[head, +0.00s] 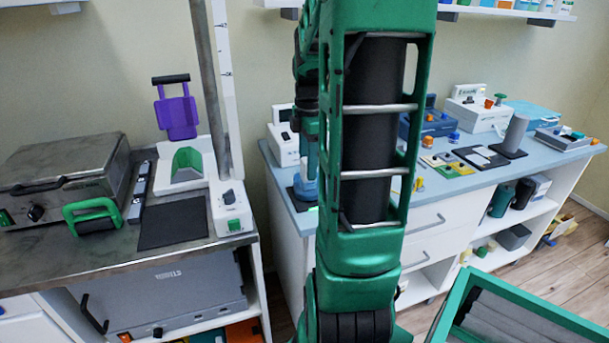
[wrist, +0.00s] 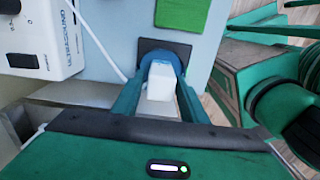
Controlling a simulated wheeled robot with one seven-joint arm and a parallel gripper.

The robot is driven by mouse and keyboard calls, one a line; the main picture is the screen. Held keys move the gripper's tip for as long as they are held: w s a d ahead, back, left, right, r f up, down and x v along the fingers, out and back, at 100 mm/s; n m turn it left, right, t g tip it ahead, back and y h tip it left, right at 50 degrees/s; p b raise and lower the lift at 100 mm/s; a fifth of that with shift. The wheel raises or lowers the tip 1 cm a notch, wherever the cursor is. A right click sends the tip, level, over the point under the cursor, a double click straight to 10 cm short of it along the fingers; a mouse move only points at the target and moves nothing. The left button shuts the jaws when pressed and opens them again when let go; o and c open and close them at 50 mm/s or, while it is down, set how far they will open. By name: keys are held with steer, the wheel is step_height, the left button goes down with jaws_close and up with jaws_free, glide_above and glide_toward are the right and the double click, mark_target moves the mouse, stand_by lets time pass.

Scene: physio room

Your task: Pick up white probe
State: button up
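The white probe (wrist: 160,82) stands upright in a round blue holder (wrist: 175,53) on a dark pad (wrist: 150,44) in the wrist view. My gripper (wrist: 161,88) is over it, with one teal finger on each side of the white body. The fingers look very close to the probe, but I cannot tell whether they touch it. In the head view my gripper (head: 309,150) is partly hidden behind my arm, above the blue holder (head: 304,187) at the left end of the blue counter. The probe is not clearly visible there.
A white ultrasound unit (wrist: 38,40) stands close left of the probe; a cable (wrist: 98,48) runs beside it. A green pad (wrist: 182,13) lies beyond. Several devices stand along the counter (head: 452,190). A metal bench (head: 150,262) is at left; a green-rimmed crate (head: 545,313) is at lower right.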

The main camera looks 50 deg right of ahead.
steer(key=c, duration=0.9)
steer(key=shift+r, duration=0.1)
